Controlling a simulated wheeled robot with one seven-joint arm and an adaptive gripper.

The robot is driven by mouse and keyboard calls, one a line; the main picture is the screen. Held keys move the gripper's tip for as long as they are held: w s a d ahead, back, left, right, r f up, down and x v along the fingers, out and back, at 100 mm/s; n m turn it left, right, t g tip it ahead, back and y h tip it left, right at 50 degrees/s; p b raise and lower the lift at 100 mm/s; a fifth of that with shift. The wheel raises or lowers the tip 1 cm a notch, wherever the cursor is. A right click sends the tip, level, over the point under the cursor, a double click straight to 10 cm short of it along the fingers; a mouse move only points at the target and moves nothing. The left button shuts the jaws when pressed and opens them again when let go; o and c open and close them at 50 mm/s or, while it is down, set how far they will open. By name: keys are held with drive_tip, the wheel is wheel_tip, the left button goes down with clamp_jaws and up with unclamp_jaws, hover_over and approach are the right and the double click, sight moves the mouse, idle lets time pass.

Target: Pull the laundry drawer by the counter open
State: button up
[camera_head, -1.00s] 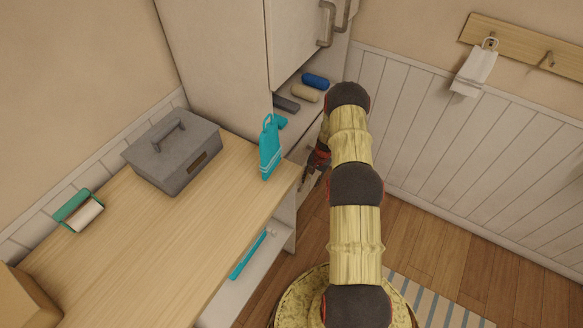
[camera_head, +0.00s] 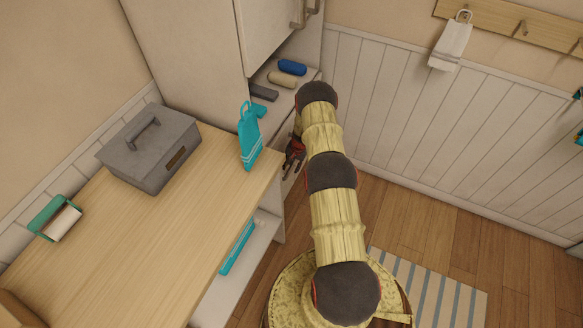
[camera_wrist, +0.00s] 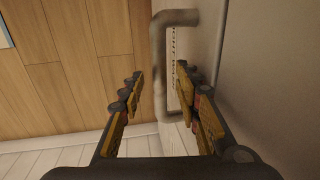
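In the wrist view a grey bar handle (camera_wrist: 158,65) stands out from a pale panel (camera_wrist: 207,40), which appears to be the laundry drawer's front. My gripper (camera_wrist: 160,73) is open, with one finger on each side of the handle bar. The bar is apart from the left finger; I cannot tell whether the right finger touches anything. In the head view my gripper (camera_head: 293,157) is low beside the end of the wooden counter (camera_head: 150,235). There the drawer front and its handle are hidden by the counter and my arm.
A tall white cabinet (camera_head: 185,50) stands behind the counter. A grey box (camera_head: 150,150) and a teal bottle (camera_head: 250,135) stand on the counter. Rolled towels (camera_head: 283,80) lie on a shelf near my arm. The wooden floor (camera_head: 400,215) to the right is open, with a striped rug (camera_head: 425,290).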

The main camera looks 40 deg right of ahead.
drive_tip(key=c, duration=0.7)
clamp_jaws()
